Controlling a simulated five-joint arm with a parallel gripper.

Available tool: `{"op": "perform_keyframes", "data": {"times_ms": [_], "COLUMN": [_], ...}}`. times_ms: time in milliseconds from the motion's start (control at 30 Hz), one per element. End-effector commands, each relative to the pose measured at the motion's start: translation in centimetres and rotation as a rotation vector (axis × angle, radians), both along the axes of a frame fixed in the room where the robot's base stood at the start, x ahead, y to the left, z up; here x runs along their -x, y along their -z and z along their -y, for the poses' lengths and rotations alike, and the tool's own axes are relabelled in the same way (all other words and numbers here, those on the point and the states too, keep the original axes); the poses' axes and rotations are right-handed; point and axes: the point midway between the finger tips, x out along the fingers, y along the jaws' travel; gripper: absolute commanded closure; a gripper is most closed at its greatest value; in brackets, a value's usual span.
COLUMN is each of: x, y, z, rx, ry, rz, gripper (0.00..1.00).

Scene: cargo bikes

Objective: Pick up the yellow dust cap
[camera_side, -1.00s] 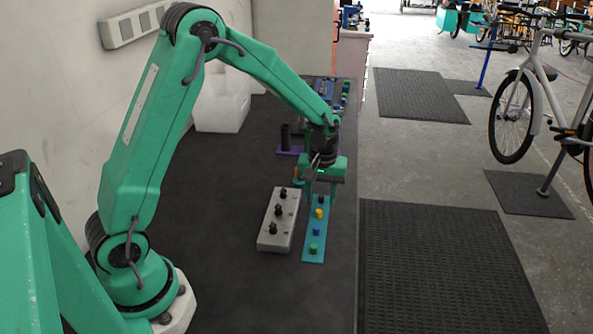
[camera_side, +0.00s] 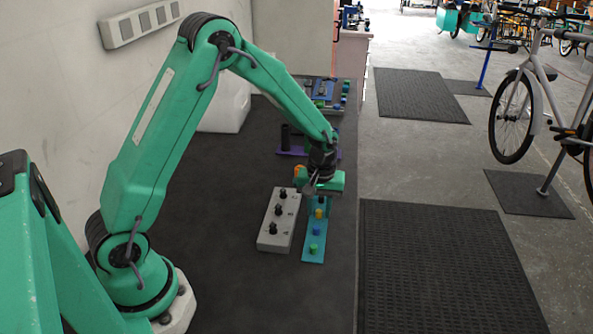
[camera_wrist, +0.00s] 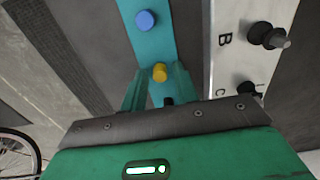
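The yellow dust cap (camera_side: 319,213) stands on a teal strip (camera_side: 311,259) in the side view. It also shows in the wrist view (camera_wrist: 159,72), near the gap between my fingertips. My gripper (camera_side: 318,200) is just behind the cap and above the strip, pointing down. In the wrist view its two green fingers (camera_wrist: 157,86) are apart, one to each side of the cap's line, and nothing is held. I cannot tell exactly how high the fingertips are above the cap.
A blue cap (camera_side: 316,231) and a green cap (camera_side: 314,248) stand on the strip nearer the camera. A grey block (camera_side: 270,240) with black stems lies close on the left. A purple holder (camera_side: 292,151) and a stocked tray (camera_side: 325,95) are farther back. The mat's right edge is near.

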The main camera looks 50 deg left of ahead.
Motion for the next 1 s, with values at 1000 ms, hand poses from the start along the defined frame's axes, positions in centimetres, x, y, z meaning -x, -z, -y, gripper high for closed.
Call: {"op": "perform_keyframes", "data": {"times_ms": [1000], "x": [-0.1], "y": [-3.9], "z": [0.0], "rx": [0.0], "ry": [0.0], "rz": [0.004], "gripper": [1.0]}}
